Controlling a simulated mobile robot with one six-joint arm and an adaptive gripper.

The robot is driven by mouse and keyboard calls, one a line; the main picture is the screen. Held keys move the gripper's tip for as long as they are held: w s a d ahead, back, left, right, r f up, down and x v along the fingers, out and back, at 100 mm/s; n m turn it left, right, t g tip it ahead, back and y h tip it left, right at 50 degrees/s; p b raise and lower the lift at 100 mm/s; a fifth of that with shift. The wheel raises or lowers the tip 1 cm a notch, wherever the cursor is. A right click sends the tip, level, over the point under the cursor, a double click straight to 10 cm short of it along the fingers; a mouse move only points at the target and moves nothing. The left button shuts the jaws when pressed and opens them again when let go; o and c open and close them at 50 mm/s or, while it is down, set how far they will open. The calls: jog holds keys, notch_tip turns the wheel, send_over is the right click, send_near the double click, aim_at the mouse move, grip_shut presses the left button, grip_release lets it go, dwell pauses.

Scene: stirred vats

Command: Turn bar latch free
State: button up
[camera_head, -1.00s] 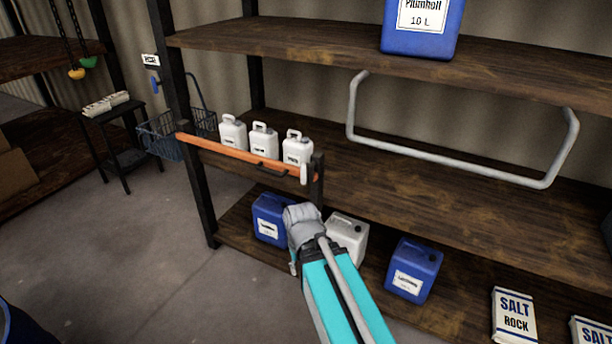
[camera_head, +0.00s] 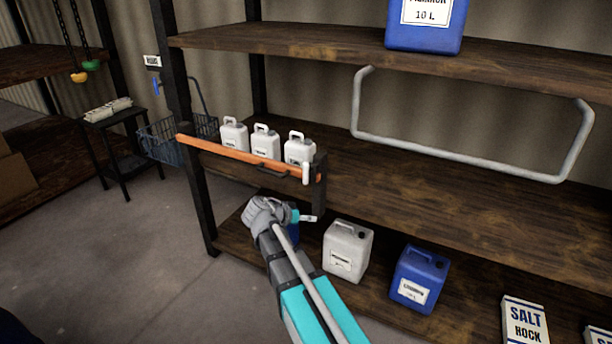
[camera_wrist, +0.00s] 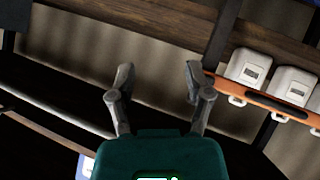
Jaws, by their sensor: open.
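The orange bar (camera_head: 245,155) runs across the front of three white jugs on the middle shelf. A dark handle is at its middle. A small white latch lever (camera_head: 306,173) stands upright at its right end, by a dark bracket (camera_head: 319,185). My gripper (camera_head: 308,218) is below and in front of that end, apart from it, small and partly hidden by my wrist. In the wrist view my gripper (camera_wrist: 158,76) is open with nothing between its fingers. The orange bar (camera_wrist: 262,97) appears at right there, its end by the right finger; the latch lever cannot be made out.
The white jugs (camera_head: 265,142) stand close behind the bar. Below, a white canister (camera_head: 347,250) and a blue canister (camera_head: 420,278) stand on the low shelf. A grey tube rail (camera_head: 455,150) is at right. A wire basket (camera_head: 178,138) hangs at left.

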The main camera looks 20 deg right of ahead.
aim_at(304, 170)
jog(key=w+a+r+m+t+h+b, duration=0.3)
jog(key=w+a+r+t+h, duration=0.1)
jog(key=w, duration=0.6)
notch_tip(304, 170, up, 2)
jog(key=shift+a+r+t+h, duration=0.1)
jog(key=shift+a+t+h, duration=0.2)
jog(key=shift+a+t, duration=0.55)
jog(key=shift+d, duration=0.1)
jog(key=x, duration=1.3)
jog(key=shift+w+d, duration=0.15)
jog(key=shift+d, duration=0.05)
grip_shut()
